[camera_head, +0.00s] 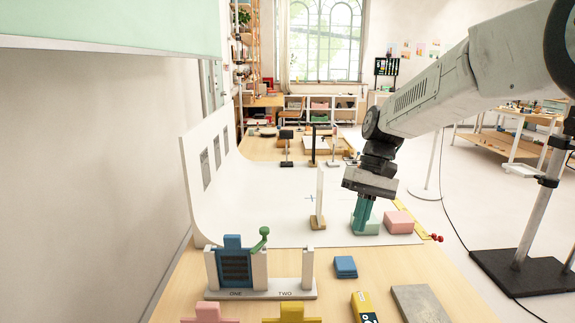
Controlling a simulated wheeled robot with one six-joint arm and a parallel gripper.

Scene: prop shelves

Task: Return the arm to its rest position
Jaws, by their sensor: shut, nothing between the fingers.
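My arm reaches in from the upper right. My gripper (361,228) points down over the white sheet, with its teal fingers together and nothing seen between them. The fingertips are at a pale green block (373,226); I cannot tell whether they touch it or are in front of it. A pink block (398,221) sits just right of the green one. A thin upright white panel on a wooden foot (319,222) stands just left of the gripper.
Blue blocks (345,267), a yellow item (363,307) and a grey slab (420,303) lie in front. A black-based metal stand (520,265) is at right. Small dark stands (286,149) are behind.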

